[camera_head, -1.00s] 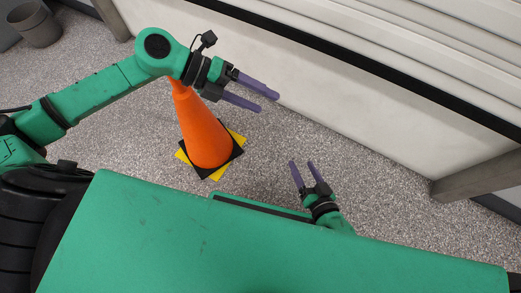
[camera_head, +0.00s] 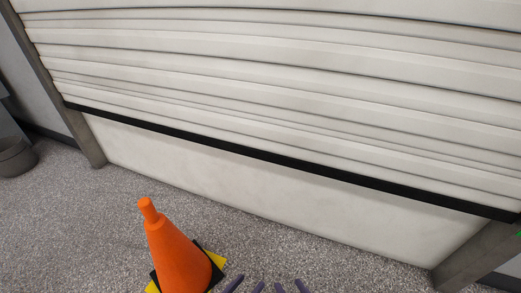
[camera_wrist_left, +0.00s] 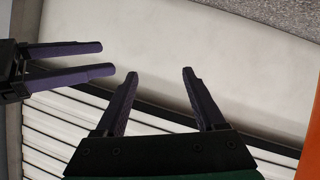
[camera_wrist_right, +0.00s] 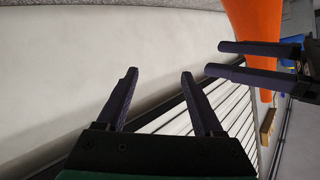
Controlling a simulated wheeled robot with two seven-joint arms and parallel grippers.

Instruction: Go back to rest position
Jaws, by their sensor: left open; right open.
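My left gripper (camera_head: 245,286) shows only as fingertips at the bottom edge of the head view, with my right gripper (camera_head: 290,288) just right of it. In the left wrist view, my left gripper (camera_wrist_left: 160,73) is open and empty, with my right gripper (camera_wrist_left: 106,58) close by at the left. In the right wrist view, my right gripper (camera_wrist_right: 155,72) is open and empty, with my left gripper (camera_wrist_right: 213,58) at the right. Both arms are otherwise out of the head view.
An orange cone (camera_head: 176,252) stands on a black and yellow base, left of the grippers; it also shows in the right wrist view (camera_wrist_right: 257,22). A white slatted wall (camera_head: 280,75) runs behind. A grey bin (camera_head: 14,158) stands at far left.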

